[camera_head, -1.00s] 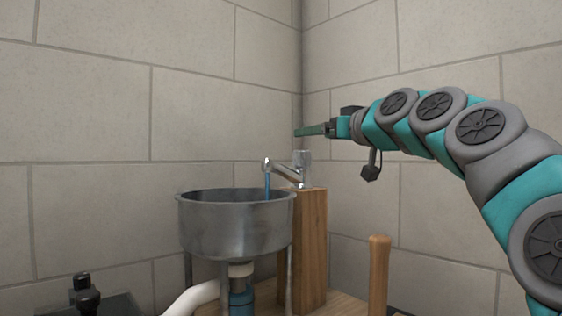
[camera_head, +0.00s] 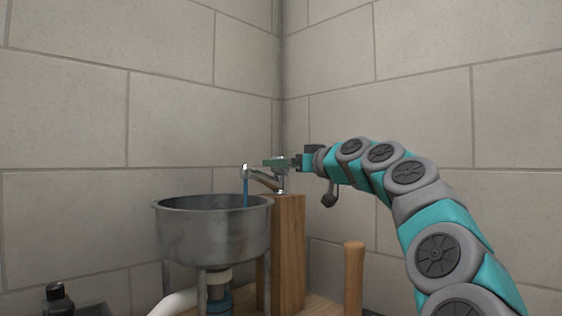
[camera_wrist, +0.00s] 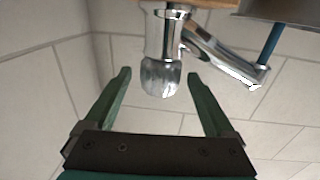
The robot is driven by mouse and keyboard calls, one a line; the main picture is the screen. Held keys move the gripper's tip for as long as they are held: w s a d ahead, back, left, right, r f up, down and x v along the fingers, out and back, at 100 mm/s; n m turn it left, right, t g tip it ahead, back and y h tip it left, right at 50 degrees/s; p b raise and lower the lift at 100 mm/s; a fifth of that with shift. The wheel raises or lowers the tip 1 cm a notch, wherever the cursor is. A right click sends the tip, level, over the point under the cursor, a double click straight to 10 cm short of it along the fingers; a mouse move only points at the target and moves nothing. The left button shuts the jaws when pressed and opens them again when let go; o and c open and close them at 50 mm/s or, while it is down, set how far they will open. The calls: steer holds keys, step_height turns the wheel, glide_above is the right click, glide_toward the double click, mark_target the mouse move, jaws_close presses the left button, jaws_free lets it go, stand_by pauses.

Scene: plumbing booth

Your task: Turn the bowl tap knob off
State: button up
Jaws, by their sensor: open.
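The chrome bowl tap (camera_head: 264,180) stands on a wooden post (camera_head: 290,240), its spout over the metal bowl (camera_head: 212,235). A blue stream of water (camera_head: 246,193) runs from the spout into the bowl. My gripper (camera_head: 272,163) is at the tap's top in the head view, hiding most of the knob. The spout (camera_wrist: 225,62) slants off to the right.
Block walls meet in a corner just behind the tap. A wooden peg (camera_head: 354,278) stands to the right of the post. A white pipe (camera_head: 180,301) runs below the bowl, and a dark object (camera_head: 58,298) is at the lower left.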

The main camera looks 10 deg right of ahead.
steer(key=shift+w+a, duration=0.35)
steer(key=shift+w, duration=0.2)
steer(key=c, duration=1.4)
steer(key=shift+f, duration=0.1)
